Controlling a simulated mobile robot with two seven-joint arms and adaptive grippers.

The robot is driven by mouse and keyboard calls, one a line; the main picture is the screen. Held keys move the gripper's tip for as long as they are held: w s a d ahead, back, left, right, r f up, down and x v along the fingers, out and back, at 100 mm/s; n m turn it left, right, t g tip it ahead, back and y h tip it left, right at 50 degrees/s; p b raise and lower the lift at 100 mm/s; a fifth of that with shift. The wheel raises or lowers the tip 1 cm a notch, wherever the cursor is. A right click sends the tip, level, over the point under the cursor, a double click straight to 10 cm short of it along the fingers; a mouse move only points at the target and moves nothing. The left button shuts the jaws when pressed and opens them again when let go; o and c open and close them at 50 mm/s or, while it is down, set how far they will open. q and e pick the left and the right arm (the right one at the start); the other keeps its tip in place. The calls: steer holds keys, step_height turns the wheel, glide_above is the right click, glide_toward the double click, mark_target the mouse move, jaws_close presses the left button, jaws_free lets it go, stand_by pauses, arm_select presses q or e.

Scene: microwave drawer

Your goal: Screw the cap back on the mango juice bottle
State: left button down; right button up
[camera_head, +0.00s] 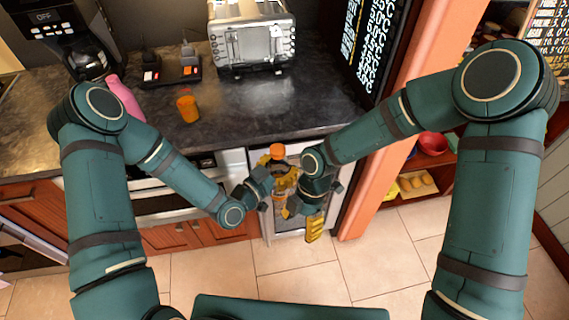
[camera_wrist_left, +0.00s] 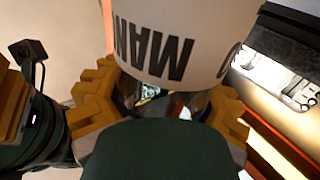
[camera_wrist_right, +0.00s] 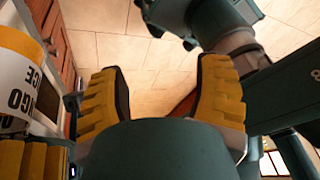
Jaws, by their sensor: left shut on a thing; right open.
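The mango juice bottle (camera_wrist_left: 180,45) is between the yellow fingers of my left gripper (camera_head: 282,181), which is shut on it. Its white label with dark lettering fills the top of the left wrist view and also shows at the left edge of the right wrist view (camera_wrist_right: 18,85). In the head view an orange cap-like top (camera_head: 277,152) shows above the left gripper; I cannot tell whether it is screwed down. My right gripper (camera_wrist_right: 160,95) is open, with nothing between its fingers. It is beside and lower than the left gripper, apart from the bottle.
An orange pillar (camera_head: 400,110) stands to the right. Both grippers are close together before the counter front, above the tiled floor (camera_head: 220,275).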

steer(key=w+a+r+n+t+h, duration=0.1)
steer(key=w+r+n+h, duration=0.4)
steer(key=r+n, duration=0.55)
step_height(320, 180, up, 12)
steer(key=f+n+t+y, duration=0.1)
steer(key=n+t+y, duration=0.2)
steer(key=n, duration=0.4)
glide_above(278, 149)
steer(key=shift+r, duration=0.25)
steer(key=shift+f, duration=4.05)
jaws_close()
